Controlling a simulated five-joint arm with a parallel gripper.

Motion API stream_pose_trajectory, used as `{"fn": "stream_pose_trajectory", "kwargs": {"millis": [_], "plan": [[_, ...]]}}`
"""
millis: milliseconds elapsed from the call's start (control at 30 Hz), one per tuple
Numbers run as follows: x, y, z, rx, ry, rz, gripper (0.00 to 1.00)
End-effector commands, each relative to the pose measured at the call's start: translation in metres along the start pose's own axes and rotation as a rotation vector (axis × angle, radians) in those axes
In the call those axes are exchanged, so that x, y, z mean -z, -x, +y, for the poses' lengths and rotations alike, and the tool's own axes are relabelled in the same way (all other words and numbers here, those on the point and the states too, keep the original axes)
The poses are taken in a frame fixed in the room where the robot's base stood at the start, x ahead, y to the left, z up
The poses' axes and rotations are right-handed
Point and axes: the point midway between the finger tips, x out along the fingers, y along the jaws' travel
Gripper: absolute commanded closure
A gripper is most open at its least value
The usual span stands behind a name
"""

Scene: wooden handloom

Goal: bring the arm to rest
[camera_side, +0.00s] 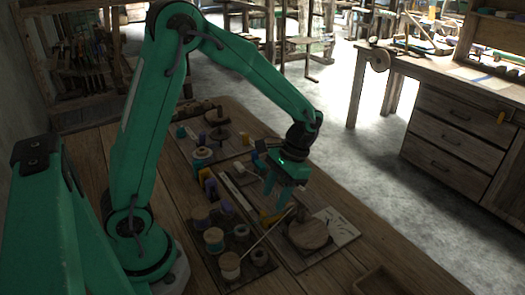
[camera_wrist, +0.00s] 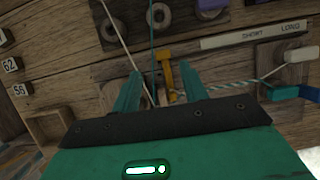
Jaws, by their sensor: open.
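My gripper (camera_side: 272,200) is at the end of my green arm, above the middle of the wooden bench (camera_side: 345,272). It points down, near a round wooden disc (camera_side: 308,232). In the wrist view my gripper (camera_wrist: 158,78) has its two green fingers apart. A yellow piece (camera_wrist: 167,68) shows between and beyond the fingers, with pale and teal cords passing by. It does not look gripped. How high the fingertips are above the bench I cannot tell.
Thread spools (camera_side: 214,240) stand left of my gripper. A label strip (camera_wrist: 255,35) reads SHORT and LONG. A small open wooden box (camera_wrist: 46,125) lies at the left in the wrist view. A drawer cabinet (camera_side: 455,140) stands across the floor. The bench's right part is mostly clear.

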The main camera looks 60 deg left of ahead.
Motion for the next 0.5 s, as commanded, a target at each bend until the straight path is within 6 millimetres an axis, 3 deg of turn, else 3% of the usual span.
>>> {"fn": "stream_pose_trajectory", "kwargs": {"millis": [267,500], "plan": [[-0.007,0.011,-0.001,-0.002,0.000,0.047,0.56],[-0.027,0.037,-0.003,-0.006,0.001,0.167,0.56]]}}
